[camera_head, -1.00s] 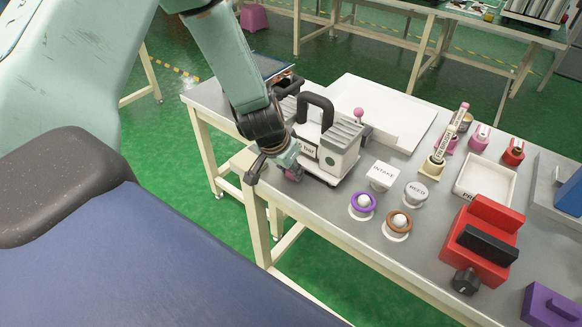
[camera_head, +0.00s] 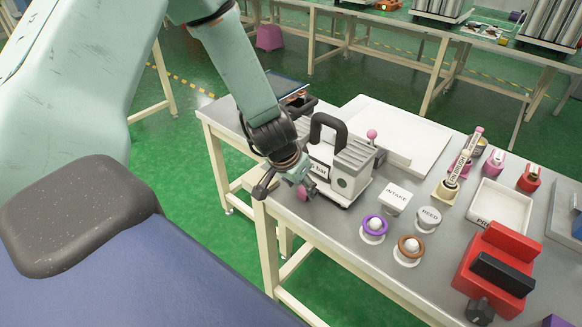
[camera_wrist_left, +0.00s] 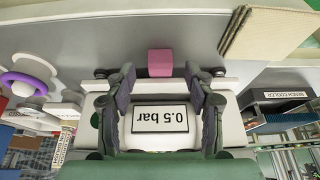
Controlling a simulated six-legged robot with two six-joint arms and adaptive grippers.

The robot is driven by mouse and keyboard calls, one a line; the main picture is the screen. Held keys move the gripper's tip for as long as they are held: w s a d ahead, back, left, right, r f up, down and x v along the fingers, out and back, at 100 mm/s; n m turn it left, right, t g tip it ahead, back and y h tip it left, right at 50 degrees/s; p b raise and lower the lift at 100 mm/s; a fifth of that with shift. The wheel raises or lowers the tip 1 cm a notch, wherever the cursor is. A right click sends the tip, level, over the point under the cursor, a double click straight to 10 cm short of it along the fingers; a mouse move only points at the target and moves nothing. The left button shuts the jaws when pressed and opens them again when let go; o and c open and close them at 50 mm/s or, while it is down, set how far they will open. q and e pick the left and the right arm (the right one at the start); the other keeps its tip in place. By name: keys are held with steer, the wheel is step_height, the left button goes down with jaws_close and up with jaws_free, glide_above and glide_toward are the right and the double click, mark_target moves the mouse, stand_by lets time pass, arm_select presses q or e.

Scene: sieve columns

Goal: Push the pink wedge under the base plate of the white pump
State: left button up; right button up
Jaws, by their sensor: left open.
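The white pump (camera_head: 352,177) stands near the left end of the grey bench, with a black handle on top. Its "0.5 bar" label (camera_wrist_left: 160,118) shows upside down in the left wrist view. The pink wedge (camera_wrist_left: 160,62) lies at the edge of the pump's base plate (camera_wrist_left: 232,84); I cannot tell whether its tip is under the plate. In the head view the wedge (camera_head: 302,193) is partly hidden by my left gripper (camera_head: 297,180). In the wrist view that gripper (camera_wrist_left: 162,76) is open, with fingers apart on either side of the label and the wedge beyond their tips.
INTAKE (camera_head: 395,196) and REED (camera_head: 428,219) blocks, a purple ring (camera_head: 374,228) and a brown ring (camera_head: 409,248) stand right of the pump. A red clamp-like block (camera_head: 497,270) is farther right. A white board (camera_head: 405,135) lies behind. The bench edge is close to the wedge.

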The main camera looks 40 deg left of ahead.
arm_select(q)
steer(key=shift+v, duration=2)
steer(key=v, duration=0.6)
